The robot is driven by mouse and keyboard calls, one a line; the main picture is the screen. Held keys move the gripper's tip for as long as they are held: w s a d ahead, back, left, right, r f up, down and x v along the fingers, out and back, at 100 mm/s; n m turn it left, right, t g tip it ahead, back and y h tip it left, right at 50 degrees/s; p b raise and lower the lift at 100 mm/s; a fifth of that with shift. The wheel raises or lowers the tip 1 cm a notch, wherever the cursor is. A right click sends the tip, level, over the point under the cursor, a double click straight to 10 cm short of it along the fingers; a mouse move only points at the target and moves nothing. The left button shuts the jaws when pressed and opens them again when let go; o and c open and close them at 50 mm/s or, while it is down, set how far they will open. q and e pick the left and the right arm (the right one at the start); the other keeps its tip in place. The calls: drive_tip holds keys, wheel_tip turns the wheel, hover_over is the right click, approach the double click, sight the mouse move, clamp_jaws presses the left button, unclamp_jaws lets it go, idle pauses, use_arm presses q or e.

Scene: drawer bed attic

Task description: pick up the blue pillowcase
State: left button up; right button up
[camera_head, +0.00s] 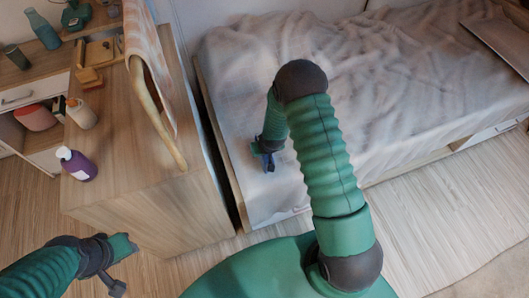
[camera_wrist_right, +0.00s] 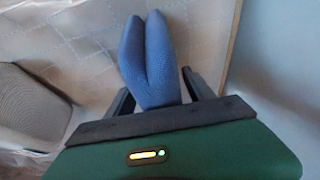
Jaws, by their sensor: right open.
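The blue pillowcase (camera_wrist_right: 147,50) shows in the right wrist view as a soft blue bundle with two rounded lobes. Its near end lies between the two fingers of my right gripper (camera_wrist_right: 160,92), which are apart. I cannot tell whether either finger touches it. In the head view a small blue patch of it (camera_head: 268,163) shows at my right gripper (camera_head: 262,153), low over the near left part of the bed; my arm partly covers that area. My left gripper (camera_head: 125,266) is at the lower left, away from the bed, and its jaw opening is unclear.
The bed (camera_head: 385,85) has a rumpled pale cover. A wooden cabinet (camera_head: 150,205) stands close to its left, with a purple bottle (camera_head: 76,164), a white bottle (camera_head: 81,113) and a wooden-framed chair back (camera_head: 155,105) nearby. Open floor (camera_head: 430,215) lies at the right.

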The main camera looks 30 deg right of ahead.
drive_tip(key=shift+d+f, duration=0.1)
drive_tip(key=shift+f, duration=0.05)
drive_tip(key=shift+a, duration=0.35)
drive_tip(key=shift+c, duration=1)
clamp_jaws()
